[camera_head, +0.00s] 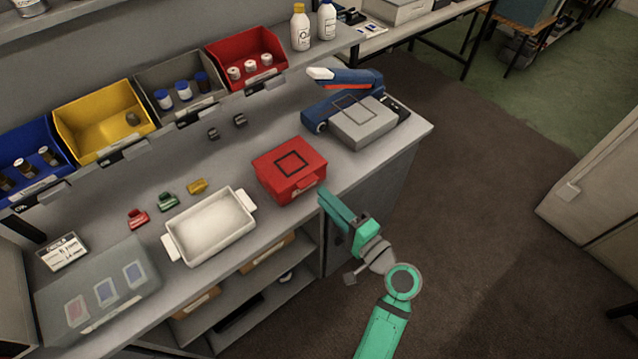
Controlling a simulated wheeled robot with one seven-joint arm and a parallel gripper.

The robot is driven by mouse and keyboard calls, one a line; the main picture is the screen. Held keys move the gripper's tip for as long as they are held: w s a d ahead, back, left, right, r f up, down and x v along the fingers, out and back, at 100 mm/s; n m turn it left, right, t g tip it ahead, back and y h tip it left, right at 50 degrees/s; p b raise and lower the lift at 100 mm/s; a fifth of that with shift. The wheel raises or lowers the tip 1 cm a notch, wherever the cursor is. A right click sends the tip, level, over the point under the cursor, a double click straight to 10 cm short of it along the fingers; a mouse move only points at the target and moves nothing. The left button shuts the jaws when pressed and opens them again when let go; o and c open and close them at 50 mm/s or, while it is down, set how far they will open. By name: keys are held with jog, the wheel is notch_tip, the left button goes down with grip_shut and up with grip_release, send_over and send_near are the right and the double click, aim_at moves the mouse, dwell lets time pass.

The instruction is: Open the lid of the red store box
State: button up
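The red store box (289,171) sits on the grey workbench, right of the white tray. Its lid is down and has a dark square outline on top. A small handle or latch shows on its front side, facing the bench's front edge. My gripper (326,199) is at the end of the green arm, just right of the box's front corner and near the bench edge. It looks apart from the box, though the gap is hard to judge. Its fingers are seen from above and I cannot make out whether they are parted.
A white tray (211,226) stands left of the box. A blue and grey device (363,119) stands to the right. Coloured bins, such as the red bin (247,58), line the back. Small clips (197,186) lie left of the box. The floor (480,190) right of the bench is clear.

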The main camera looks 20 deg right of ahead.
aim_at(310, 184)
jog(key=shift+x, duration=3)
grip_shut()
